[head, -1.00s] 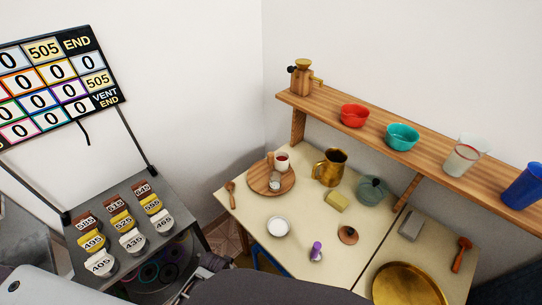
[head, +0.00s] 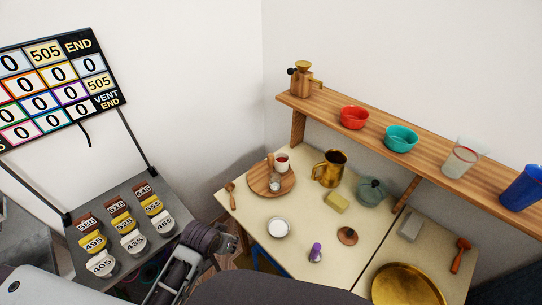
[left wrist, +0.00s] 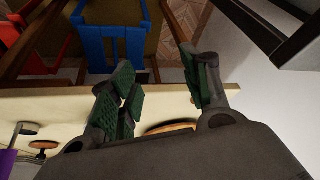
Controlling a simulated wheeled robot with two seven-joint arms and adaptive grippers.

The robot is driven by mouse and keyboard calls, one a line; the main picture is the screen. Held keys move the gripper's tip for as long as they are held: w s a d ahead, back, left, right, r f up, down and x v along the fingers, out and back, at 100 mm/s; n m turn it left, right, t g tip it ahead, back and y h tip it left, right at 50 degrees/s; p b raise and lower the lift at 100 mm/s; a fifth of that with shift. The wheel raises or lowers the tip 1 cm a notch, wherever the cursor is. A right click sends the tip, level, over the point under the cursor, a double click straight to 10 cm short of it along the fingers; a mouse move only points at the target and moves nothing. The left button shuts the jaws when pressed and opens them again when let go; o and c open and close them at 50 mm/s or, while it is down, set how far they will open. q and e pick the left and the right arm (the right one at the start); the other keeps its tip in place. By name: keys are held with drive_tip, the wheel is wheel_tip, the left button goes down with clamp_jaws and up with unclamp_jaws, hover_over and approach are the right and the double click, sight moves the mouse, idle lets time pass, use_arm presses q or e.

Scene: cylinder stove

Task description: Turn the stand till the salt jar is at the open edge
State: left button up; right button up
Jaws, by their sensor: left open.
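The round wooden stand (head: 259,187) lies at the far left corner of the cream table. On it are a small glass jar (head: 275,185), which may be the salt jar, a white cup (head: 282,161) with something red inside, and a small upright wooden piece (head: 270,160). Labels are too small to read. My left gripper (head: 226,243) is off the table's left edge, apart from the stand. In the left wrist view its green-padded fingers (left wrist: 160,88) are spread and empty; part of the stand's rim (left wrist: 172,127) shows beyond them. My right gripper is not in view.
A wooden spoon (head: 231,193) lies left of the stand. A wooden shelf (head: 420,150) runs behind. A rack of numbered pieces (head: 120,230) is at left.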

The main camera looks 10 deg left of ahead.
use_arm(q)
drive_tip(key=w+r+n+t, duration=0.1)
drive_tip(key=w+r+t, duration=0.5)
drive_tip(key=w, duration=0.6)
drive_tip(key=m+t+h, duration=0.3)
drive_tip(key=t+h, duration=0.3)
approach(269, 158)
drive_tip(key=shift+v, duration=1.15)
drive_tip(key=shift+d, duration=0.1)
drive_tip(key=shift+w, duration=0.15)
drive_tip(key=shift+p+x, duration=0.3)
drive_tip(key=shift+x, duration=6.45)
drive_tip(key=shift+r, duration=0.1)
drive_tip(key=shift+c, duration=0.3)
clamp_jaws()
